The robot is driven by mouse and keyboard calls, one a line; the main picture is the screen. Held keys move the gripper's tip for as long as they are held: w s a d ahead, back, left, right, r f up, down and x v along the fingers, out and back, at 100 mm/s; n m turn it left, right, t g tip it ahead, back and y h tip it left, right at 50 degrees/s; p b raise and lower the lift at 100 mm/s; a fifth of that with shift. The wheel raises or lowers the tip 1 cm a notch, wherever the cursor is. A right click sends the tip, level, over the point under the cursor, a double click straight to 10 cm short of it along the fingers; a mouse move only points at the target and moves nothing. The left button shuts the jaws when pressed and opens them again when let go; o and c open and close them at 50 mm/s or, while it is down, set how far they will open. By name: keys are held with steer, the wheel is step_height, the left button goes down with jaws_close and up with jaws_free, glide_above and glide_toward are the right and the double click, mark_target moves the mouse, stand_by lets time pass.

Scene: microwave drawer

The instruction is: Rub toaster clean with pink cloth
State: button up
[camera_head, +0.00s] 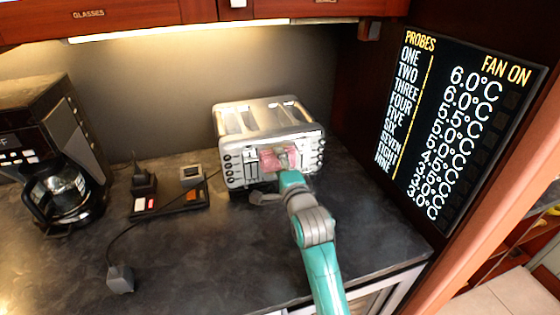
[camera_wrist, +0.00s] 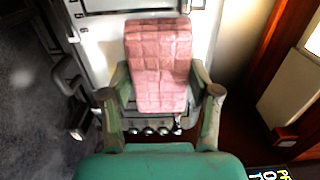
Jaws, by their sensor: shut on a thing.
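The silver toaster (camera_head: 262,118) stands on the dark counter near the right wall. The pink cloth (camera_head: 270,158) is at the middle of the toaster's front face, between its two groups of knobs. In the wrist view the pink cloth (camera_wrist: 158,60) is a quilted rectangle between my fingers, in front of the toaster's silver face (camera_wrist: 100,48). My gripper (camera_head: 282,158) is at the toaster's front and shut on the cloth; it also shows in the wrist view (camera_wrist: 160,100). The cloth hides part of the toaster's front. Firm contact between cloth and toaster cannot be told.
A coffee maker (camera_head: 45,130) with a glass pot stands at the left. A dark tray (camera_head: 168,202) with small items and a cable with a grey plug (camera_head: 120,279) lie between. A black display panel (camera_head: 455,125) is on the right wall. The front counter (camera_head: 200,265) is mostly clear.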

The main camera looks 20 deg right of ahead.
steer(key=shift+f, duration=0.15)
steer(key=shift+f, duration=0.8)
steer(key=shift+f, duration=1)
steer(key=shift+w+r, duration=0.1)
steer(key=shift+r, duration=0.7)
steer(key=shift+r, duration=0.1)
